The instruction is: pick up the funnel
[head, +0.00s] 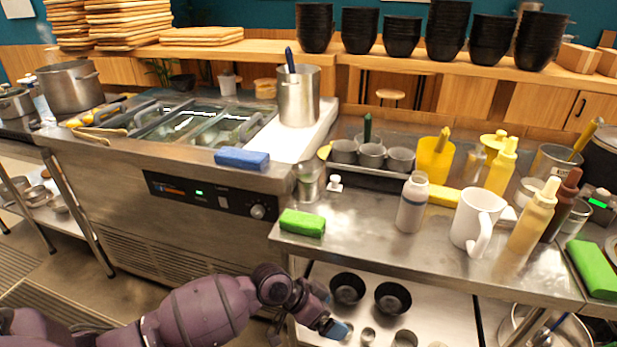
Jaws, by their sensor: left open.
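A yellow piece (494,139) with a wide rim stands behind the yellow squeeze bottles on the right of the steel counter. It may be the funnel, but its shape is partly hidden, so I cannot tell for sure. My left gripper (331,312) is open, low at the bottom middle, in front of the counter edge and near the lower shelf. It is well apart from the yellow piece and holds nothing that I can see. My right gripper is not in view.
A green sponge (303,222) lies at the counter's front edge. A white bottle (412,203), a white mug (476,220) and squeeze bottles (533,215) crowd the right side. Black bowls (347,288) stand on the lower shelf. The counter front between sponge and bottle is clear.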

